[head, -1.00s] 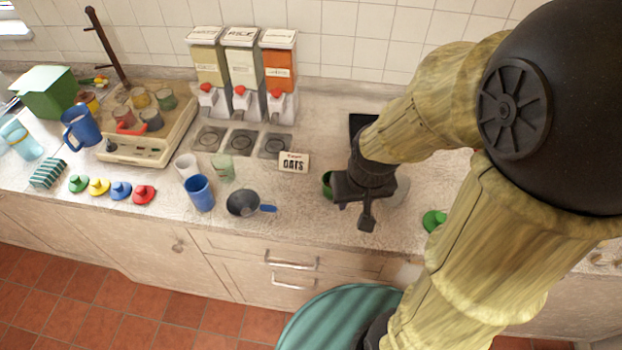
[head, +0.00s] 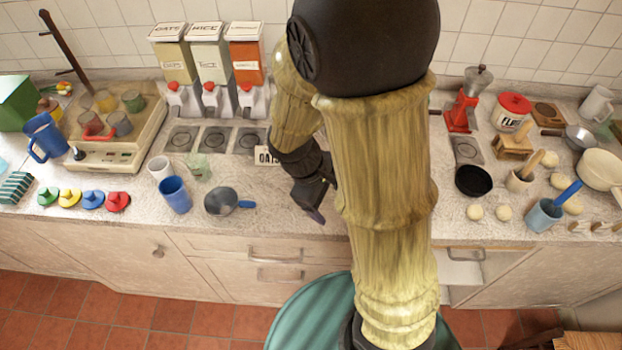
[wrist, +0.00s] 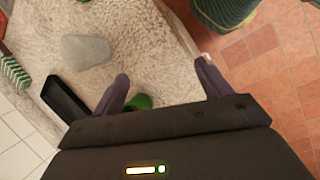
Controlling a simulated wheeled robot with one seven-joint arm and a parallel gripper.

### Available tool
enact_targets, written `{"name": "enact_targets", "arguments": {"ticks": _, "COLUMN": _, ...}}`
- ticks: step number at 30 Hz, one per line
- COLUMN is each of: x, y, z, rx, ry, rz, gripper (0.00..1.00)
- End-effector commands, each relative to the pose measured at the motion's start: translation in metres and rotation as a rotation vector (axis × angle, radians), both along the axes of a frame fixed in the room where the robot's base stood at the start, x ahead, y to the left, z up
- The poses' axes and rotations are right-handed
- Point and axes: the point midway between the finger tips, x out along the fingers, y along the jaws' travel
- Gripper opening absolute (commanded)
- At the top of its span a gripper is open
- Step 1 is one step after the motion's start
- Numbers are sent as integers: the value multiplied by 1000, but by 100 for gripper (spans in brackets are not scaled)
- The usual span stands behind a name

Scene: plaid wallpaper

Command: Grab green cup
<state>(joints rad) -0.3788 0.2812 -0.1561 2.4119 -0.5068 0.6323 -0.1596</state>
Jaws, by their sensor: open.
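In the wrist view a green rounded thing (wrist: 138,102) shows low down between my two fingers, most of it hidden by the gripper body. It looks like the dark green cup, but too little shows to be sure. My gripper (wrist: 163,85) is open with nothing held between its fingertips. In the head view my gripper (head: 318,207) is above the counter near its front edge, and my arm hides the counter behind it. A pale green cup (head: 199,168) stands farther left, beside a white cup (head: 160,168).
A blue cup (head: 175,194) and a dark pan (head: 221,202) stand left of my gripper. A card marked OATS (head: 266,156) is behind it. The wrist view shows a grey lump (wrist: 85,50) and a black tray (wrist: 65,98). A black bowl (head: 473,181) is right of my arm.

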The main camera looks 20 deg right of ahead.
Motion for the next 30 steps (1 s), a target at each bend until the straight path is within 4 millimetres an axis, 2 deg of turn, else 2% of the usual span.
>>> {"name": "enact_targets", "arguments": {"ticks": 1, "x": 6, "y": 2, "z": -8, "rx": -77, "ry": 51, "rz": 120, "gripper": 77}}
{"name": "enact_targets", "arguments": {"ticks": 3, "x": 18, "y": 1, "z": -12, "rx": -195, "ry": 115, "rz": 283, "gripper": 77}}
{"name": "enact_targets", "arguments": {"ticks": 7, "x": 47, "y": 8, "z": -14, "rx": -439, "ry": 217, "rz": 577, "gripper": 77}}
{"name": "enact_targets", "arguments": {"ticks": 13, "x": 94, "y": 38, "z": -3, "rx": -788, "ry": 302, "rz": 919, "gripper": 77}}
{"name": "enact_targets", "arguments": {"ticks": 18, "x": 108, "y": 51, "z": 3, "rx": -901, "ry": 317, "rz": 1011, "gripper": 77}}
{"name": "enact_targets", "arguments": {"ticks": 26, "x": 108, "y": 51, "z": 3, "rx": -900, "ry": 316, "rz": 1011, "gripper": 77}}
{"name": "enact_targets", "arguments": {"ticks": 30, "x": 108, "y": 51, "z": -3, "rx": -901, "ry": 318, "rz": 1010, "gripper": 77}}
